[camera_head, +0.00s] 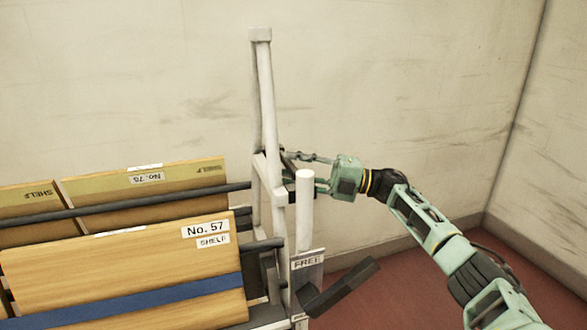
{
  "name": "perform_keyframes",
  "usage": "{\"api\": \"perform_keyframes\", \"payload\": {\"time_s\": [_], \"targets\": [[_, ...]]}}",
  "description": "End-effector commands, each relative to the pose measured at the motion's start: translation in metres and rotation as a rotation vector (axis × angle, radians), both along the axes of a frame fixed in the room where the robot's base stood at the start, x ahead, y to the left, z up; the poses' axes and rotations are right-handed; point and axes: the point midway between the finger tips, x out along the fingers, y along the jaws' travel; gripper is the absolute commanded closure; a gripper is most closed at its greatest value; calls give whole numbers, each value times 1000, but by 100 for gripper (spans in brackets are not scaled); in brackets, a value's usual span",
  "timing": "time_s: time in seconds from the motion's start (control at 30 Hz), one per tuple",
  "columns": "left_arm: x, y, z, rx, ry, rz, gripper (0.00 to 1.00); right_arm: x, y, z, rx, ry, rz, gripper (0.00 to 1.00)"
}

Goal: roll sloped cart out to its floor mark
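The sloped cart has a white frame with a tall upright (267,100) and a shorter round-topped post (304,215). Wooden boards lean on it, one marked "No. 57 SHELF" (120,265) and one marked "No. 75" (145,185). A plate reading "FREE" (307,262) sits low on the post beside a dark lever (340,288). My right gripper (292,172) reaches in from the right at the frame, behind the top of the short post. The post and frame partly hide its fingertips, so its grip is unclear. My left gripper is out of view.
A scuffed pale wall (400,70) stands close behind the cart, and another wall (555,150) meets it in a corner at the right. Bare red floor (400,300) shows at the lower right. No floor mark is visible.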

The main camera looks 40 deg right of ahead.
Motion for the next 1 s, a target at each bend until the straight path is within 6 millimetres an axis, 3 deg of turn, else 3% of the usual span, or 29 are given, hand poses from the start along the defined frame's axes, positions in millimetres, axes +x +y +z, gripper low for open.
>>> {"api": "perform_keyframes", "payload": {"time_s": [0.53, 1.0], "targets": [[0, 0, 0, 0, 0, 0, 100, -62, -79, -19, -2, 3, -5, 65], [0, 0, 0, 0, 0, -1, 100, -72, -90, -21, -1, 0, -2, 65]]}}
